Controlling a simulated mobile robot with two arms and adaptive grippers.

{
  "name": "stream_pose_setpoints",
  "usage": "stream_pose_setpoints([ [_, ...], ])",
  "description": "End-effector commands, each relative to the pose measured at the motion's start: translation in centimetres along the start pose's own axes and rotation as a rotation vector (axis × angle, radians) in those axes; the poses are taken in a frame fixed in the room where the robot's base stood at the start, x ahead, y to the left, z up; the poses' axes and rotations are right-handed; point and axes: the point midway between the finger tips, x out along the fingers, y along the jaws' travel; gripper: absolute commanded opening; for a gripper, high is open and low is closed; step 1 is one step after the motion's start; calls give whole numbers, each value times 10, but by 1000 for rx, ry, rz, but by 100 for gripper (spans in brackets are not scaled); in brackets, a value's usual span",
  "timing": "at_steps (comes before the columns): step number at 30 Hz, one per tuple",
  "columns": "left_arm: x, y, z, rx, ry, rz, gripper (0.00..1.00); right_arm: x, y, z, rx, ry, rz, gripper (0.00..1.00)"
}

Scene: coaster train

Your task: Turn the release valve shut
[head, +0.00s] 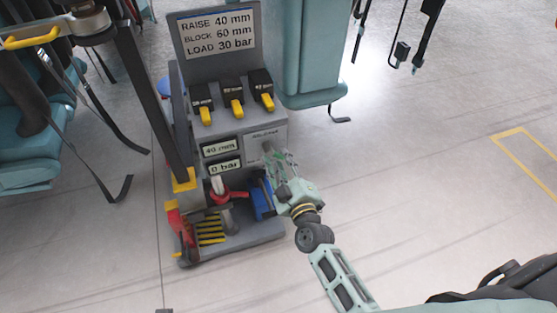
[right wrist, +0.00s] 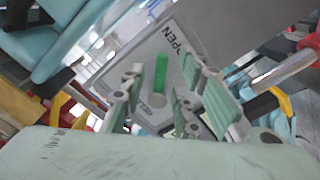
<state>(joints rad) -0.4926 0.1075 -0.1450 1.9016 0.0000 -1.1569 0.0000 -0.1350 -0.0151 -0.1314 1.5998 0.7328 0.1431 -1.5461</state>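The release valve shows in the right wrist view as a short green handle (right wrist: 161,72) on a grey plate (right wrist: 205,35). The word OPEN is printed close to the handle's far end. My right gripper (right wrist: 163,98) has its fingers spread, one on each side of the handle, with gaps between. In the head view, my right gripper (head: 272,155) is in front of the right part of the grey jack unit (head: 226,138), just below the valve label, and hides the handle there. My left gripper is not in view.
The unit's displays (head: 221,147) read 40 mm and 0 bar. Three black blocks with yellow levers (head: 233,98) sit above them. A red part (head: 222,194) and a blue part (head: 261,203) are below. Teal seats (head: 304,60) stand behind; the floor at right is clear.

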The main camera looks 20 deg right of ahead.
Motion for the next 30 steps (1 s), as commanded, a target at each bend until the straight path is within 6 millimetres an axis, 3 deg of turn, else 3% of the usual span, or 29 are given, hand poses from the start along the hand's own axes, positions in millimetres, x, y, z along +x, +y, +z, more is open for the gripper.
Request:
stream_pose_setpoints([
  [4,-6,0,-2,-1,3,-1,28,11,-1,0,1,0,0,29],
  [12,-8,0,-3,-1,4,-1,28,12,0,0,0,0,-2,29],
  [22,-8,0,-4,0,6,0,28,12,0,0,0,0,0,1],
  [30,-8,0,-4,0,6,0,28,13,2,0,1,0,5,0],
])
